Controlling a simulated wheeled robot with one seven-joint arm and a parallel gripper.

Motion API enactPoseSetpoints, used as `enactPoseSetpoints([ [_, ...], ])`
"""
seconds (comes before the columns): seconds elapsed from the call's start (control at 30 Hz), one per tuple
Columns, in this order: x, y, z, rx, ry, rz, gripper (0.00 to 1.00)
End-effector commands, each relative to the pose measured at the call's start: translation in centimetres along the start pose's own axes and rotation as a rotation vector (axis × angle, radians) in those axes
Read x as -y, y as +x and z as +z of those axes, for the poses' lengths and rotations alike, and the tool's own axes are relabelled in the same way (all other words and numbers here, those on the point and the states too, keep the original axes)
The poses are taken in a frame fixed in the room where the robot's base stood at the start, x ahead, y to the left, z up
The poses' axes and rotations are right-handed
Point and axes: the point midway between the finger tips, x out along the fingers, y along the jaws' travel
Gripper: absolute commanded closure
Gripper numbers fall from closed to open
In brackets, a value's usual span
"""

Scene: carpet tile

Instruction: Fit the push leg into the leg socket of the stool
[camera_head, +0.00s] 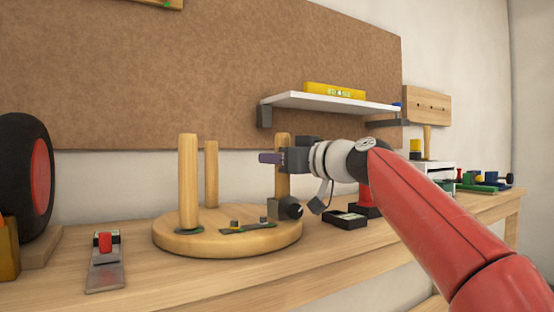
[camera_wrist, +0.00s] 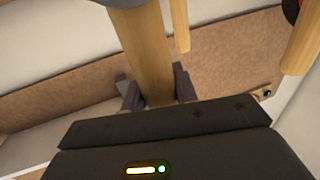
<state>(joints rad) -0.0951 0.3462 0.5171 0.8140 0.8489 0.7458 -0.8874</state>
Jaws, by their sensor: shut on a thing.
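The round wooden stool seat (camera_head: 175,238) lies flat on the bench, with two pale wooden legs (camera_head: 188,180) (camera_head: 211,172) standing upright on it. My gripper (camera_head: 272,158) is shut on a third wooden leg, the push leg (camera_head: 283,145), and holds it upright over the seat's right side. In the wrist view the push leg (camera_wrist: 148,60) passes between the dark fingers (camera_wrist: 157,92). A grey block with a dark knob (camera_head: 290,207), seemingly the leg socket, sits just below the push leg. The leg's lower end meets or overlaps it; I cannot tell whether it is inside.
A red-and-grey tool (camera_head: 105,260) and a black-and-red wheel (camera_head: 30,170) are at left. A dark box (camera_head: 345,220) stands right of the seat. A white shelf (camera_head: 325,102) hangs above.

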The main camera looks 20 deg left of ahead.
Motion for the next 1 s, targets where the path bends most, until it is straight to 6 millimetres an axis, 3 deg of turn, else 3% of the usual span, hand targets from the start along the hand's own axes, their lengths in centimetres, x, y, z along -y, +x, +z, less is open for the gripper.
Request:
enactPoseSetpoints([
  [0.27, 0.0, 0.0, 0.8, -0.001, 0.000, 0.000, 0.95],
  [0.3, 0.0, 0.0, 0.8, -0.001, 0.000, 0.000, 0.70],
  [0.5, 0.0, 0.0, 0.7, 0.000, 0.000, 0.000, 0.46],
  [0.8, -0.1, -0.3, 0.8, 0.000, 0.000, 0.001, 0.46],
  [1.0, -0.1, -3.2, 1.1, -0.001, -0.002, 0.005, 0.46],
])
